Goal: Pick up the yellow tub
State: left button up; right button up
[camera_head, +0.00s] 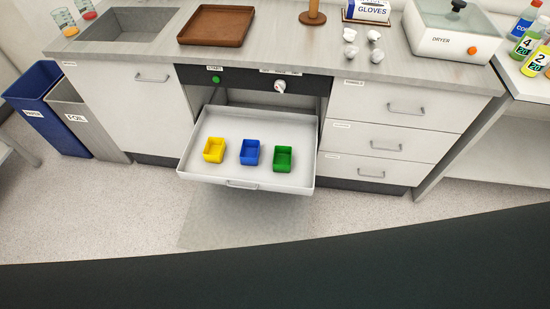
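The yellow tub (214,151) is a small open box. It stands upright on the white pulled-out tray drawer (204,180) below the counter. It is the leftmost of three tubs, with a blue tub (249,153) in the middle and a green tub (283,159) to the right. The yellow tub stands apart from the blue one. Neither of my grippers shows in the head view.
A counter (316,63) runs above the drawer, with a brown tray (214,26), a wooden stand (312,12), a glove box (367,10) and a dryer (448,44). Blue (36,108) and grey bins (92,128) stand left. Closed drawers (385,139) are right. The floor in front is clear.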

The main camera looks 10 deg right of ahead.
aim_at(214, 150)
jog(key=j+z, duration=0.1)
jog(key=z, duration=0.3)
jog(key=j+z, duration=0.1)
jog(key=z, duration=0.25)
jog(key=j+z, duration=0.1)
jog(key=z, duration=0.3)
jog(key=j+z, duration=0.35)
jog(key=k+j+z, duration=0.2)
jog(key=j+z, duration=0.15)
jog(key=k+j+z, duration=0.1)
jog(key=j, duration=0.2)
jog(key=k+j+z, duration=0.1)
jog(key=j, duration=0.2)
jog(key=k+j, duration=0.35)
jog(key=j, duration=0.2)
jog(key=k+j, duration=0.15)
jog(key=j, duration=0.2)
jog(key=k+j+z, duration=0.1)
jog(key=j, duration=0.3)
jog(key=k, duration=0.1)
